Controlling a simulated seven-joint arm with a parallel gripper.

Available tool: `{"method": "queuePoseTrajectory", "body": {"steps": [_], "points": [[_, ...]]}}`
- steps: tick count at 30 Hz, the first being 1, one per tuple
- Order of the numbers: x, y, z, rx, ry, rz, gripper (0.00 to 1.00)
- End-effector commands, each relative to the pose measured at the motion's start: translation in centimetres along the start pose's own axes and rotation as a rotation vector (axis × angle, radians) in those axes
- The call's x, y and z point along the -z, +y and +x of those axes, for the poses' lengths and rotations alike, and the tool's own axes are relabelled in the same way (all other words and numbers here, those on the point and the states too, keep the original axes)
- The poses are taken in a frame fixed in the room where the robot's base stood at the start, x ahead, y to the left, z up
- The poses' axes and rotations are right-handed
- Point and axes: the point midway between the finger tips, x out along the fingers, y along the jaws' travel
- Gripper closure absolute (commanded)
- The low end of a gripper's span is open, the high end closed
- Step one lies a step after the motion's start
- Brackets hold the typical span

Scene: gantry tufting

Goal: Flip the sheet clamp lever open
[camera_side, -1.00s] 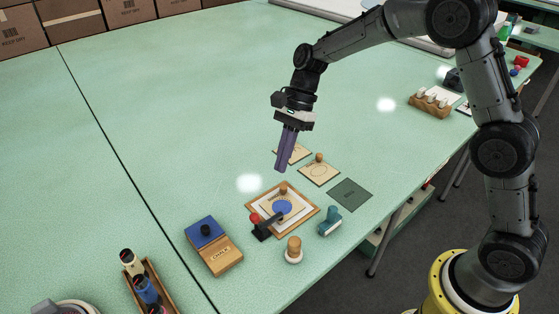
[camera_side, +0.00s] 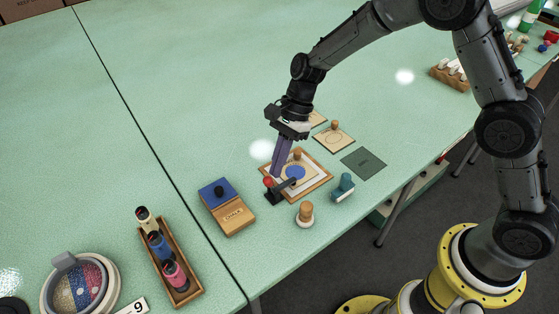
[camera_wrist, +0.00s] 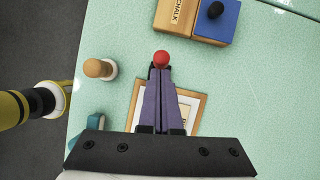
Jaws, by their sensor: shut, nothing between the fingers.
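The sheet clamp lever (camera_side: 284,187) is a dark bar low across the front of a wooden-framed board (camera_side: 322,188), with a red knob (camera_side: 268,182) at its left end. On the board lies a white sheet with a blue disc (camera_side: 295,172). My gripper (camera_side: 275,174) is shut and empty, its purple fingers pointing down with the tips right by the red knob. In the wrist view the red knob (camera_wrist: 161,58) shows just past the fingertips (camera_wrist: 160,70). I cannot tell whether they touch. The fingers hide most of the lever there.
A wooden chalk box (camera_side: 234,217) with a blue pad stands left of the board. A wooden-topped stamp (camera_side: 305,214) and a teal tool (camera_side: 343,187) stand close in front and to the right. A tray of spools (camera_side: 168,262) is farther left.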

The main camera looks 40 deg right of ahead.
Motion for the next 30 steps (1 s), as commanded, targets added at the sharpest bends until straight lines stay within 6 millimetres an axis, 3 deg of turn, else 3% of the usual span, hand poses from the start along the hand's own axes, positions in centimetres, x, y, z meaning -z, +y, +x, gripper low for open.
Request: {"method": "queuePoseTrajectory", "body": {"steps": [22, 30], "points": [[-0.9, -0.1, 0.2, -0.011, 0.100, 0.009, 1.00], [-1.9, -0.3, 0.7, -0.024, 0.219, 0.018, 1.00]]}}
